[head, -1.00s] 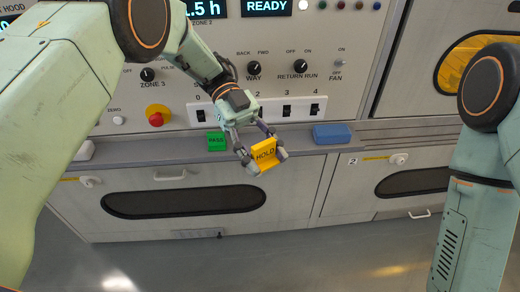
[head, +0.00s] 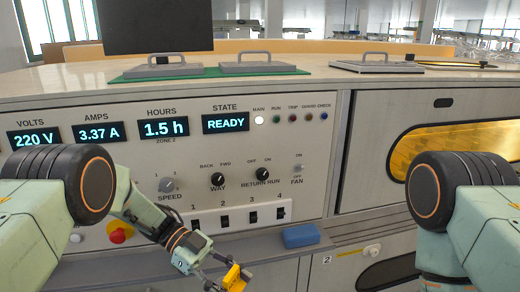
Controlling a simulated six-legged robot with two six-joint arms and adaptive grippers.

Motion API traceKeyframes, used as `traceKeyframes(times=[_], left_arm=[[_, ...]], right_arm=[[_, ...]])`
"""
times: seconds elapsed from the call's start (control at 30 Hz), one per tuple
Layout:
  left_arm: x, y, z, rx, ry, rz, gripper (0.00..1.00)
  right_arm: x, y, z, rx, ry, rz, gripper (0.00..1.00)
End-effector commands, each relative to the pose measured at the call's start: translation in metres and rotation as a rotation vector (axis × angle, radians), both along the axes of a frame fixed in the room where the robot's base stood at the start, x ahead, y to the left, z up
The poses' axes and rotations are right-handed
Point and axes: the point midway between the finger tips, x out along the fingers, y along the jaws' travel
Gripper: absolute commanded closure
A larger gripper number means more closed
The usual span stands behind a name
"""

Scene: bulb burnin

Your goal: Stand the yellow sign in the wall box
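The yellow sign (head: 235,278) is at the bottom edge of the head view, partly cut off; its lettering cannot be read now. My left gripper (head: 226,277) is shut on it and holds it in front of the control panel's ledge, left of and below the blue block. The lower part of the fingers is out of the picture. My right arm comes in from the right, but its gripper is below the picture. I cannot make out a wall box in this view.
The control panel (head: 316,133) has displays, knobs, a red button (head: 117,235) and numbered switches (head: 238,216). A blue block (head: 300,236) sits on the ledge. Above, the bench top (head: 220,85) carries lidded plates with handles (head: 262,67). An amber window (head: 455,150) is at right.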

Motion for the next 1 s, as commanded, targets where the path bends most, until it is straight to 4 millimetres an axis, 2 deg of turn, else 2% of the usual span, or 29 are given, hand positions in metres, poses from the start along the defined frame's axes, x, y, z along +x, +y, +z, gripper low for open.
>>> traceKeyframes(times=[0.03, 0.23, 0.4, 0.5, 0.63, 0.77, 0.9, 1.0], left_arm=[[0.004, 0.014, -0.004, -0.003, 0.005, 0.081, 0.83], [0.008, 0.066, -0.017, -0.003, 0.004, 0.377, 0.83], [-0.005, 0.102, -0.022, -0.005, 0.004, 0.581, 0.83], [-0.018, 0.117, -0.023, -0.004, 0.004, 0.680, 0.83], [-0.038, 0.128, -0.020, -0.007, 0.004, 0.791, 0.83], [-0.058, 0.131, -0.011, -0.009, 0.002, 0.881, 0.83], [-0.077, 0.125, 0.006, -0.011, 0.002, 0.964, 0.83], [-0.083, 0.118, 0.026, -0.011, -0.003, 1.013, 0.83]], right_arm=[[0.000, 0.000, 0.000, 0.000, 0.000, 0.000, 1.00], [0.000, 0.000, 0.000, 0.000, 0.000, 0.000, 1.00], [0.000, 0.000, 0.000, 0.000, 0.000, 0.000, 1.00], [0.000, 0.000, 0.000, 0.000, 0.000, 0.000, 1.00], [0.000, 0.000, 0.000, 0.000, 0.000, 0.000, 1.00], [0.000, 0.000, 0.000, 0.000, 0.000, 0.000, 1.00], [0.000, 0.000, 0.000, 0.000, 0.000, 0.000, 1.00], [0.000, 0.000, 0.000, 0.000, 0.000, 0.000, 1.00]])
